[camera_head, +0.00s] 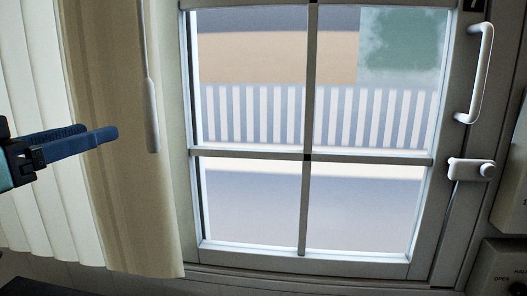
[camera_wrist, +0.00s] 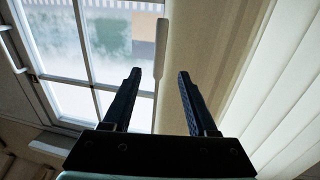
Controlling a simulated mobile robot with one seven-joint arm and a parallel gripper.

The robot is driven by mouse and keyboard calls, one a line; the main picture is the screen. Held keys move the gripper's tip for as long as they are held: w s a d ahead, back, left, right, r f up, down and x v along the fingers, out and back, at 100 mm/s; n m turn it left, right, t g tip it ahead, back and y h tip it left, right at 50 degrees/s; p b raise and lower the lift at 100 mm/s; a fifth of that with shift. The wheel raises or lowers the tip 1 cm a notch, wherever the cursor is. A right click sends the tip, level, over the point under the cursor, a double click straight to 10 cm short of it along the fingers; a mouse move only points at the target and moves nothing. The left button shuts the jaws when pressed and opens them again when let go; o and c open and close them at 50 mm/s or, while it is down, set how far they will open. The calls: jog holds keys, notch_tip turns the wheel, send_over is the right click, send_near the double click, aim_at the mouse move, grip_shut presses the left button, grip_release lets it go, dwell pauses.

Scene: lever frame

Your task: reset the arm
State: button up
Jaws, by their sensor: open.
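My gripper (camera_head: 85,140) reaches in from the left edge in the head view, in front of the curtain and blinds. The wrist view shows its two dark fingers (camera_wrist: 158,88) spread apart with nothing between them. A white wand (camera_head: 151,100) hangs to the right of the gripper in the head view; it also shows beyond the fingers in the wrist view (camera_wrist: 160,45). The paned window (camera_head: 306,130) fills the middle of the head view and looks closed. It has a white pull handle (camera_head: 483,70) and a white latch lever (camera_head: 470,169) on its right side.
A beige curtain (camera_head: 125,200) and pale vertical blinds (camera_head: 30,190) hang at the left, close to my gripper. Pale wall boxes (camera_head: 497,268) sit at the lower right. The space in front of the window panes looks clear.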

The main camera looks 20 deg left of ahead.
jog(key=w+d+r+t+y, duration=0.15)
jog(key=w+d, duration=0.25)
jog(key=d, duration=0.5)
jog(key=w+d+r+t+h, duration=0.1)
jog(key=w+d+r+t, duration=0.2)
jog(key=d, duration=0.7)
jog(key=s+d+r+t, duration=0.2)
jog(key=s+d, duration=0.2)
jog(key=d, duration=0.3)
jog(key=s+d+r+t+h, duration=0.1)
jog(key=s+d+r+t, duration=0.2)
jog(key=d, duration=0.4)
jog(key=shift+s+d+m, duration=0.3)
jog(key=shift+s+d, duration=0.05)
jog(key=shift+s, duration=0.55)
jog(key=shift+h, duration=0.25)
jog(key=shift+c, duration=0.2)
